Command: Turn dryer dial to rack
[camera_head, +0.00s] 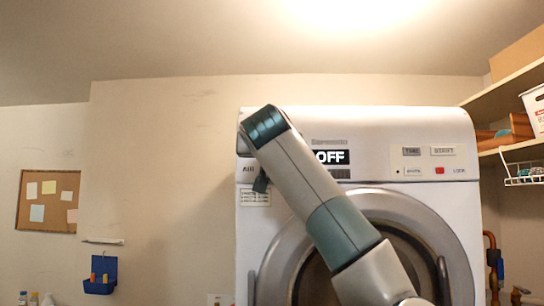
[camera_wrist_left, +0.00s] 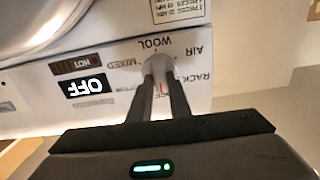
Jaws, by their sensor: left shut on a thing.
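The dryer (camera_head: 375,130) is a white front-loader with a control panel along its top. The dial (camera_wrist_left: 157,65) is at the panel's end, pale and mostly hidden by my fingers in the left wrist view. Labels around it read WOOL, AIR, RACK and MIXED, upside down in that view. My left gripper (camera_wrist_left: 160,80) is shut on the dial, with one dark finger on each side. I cannot tell which label the dial points to. In the head view my left arm covers the dial and the gripper. My right gripper is in neither view.
The display (camera_head: 331,157) reads OFF. The round door (camera_head: 275,262) is partly behind my arm. A cork board (camera_head: 48,200) and a blue holder (camera_head: 100,285) hang on the left wall.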

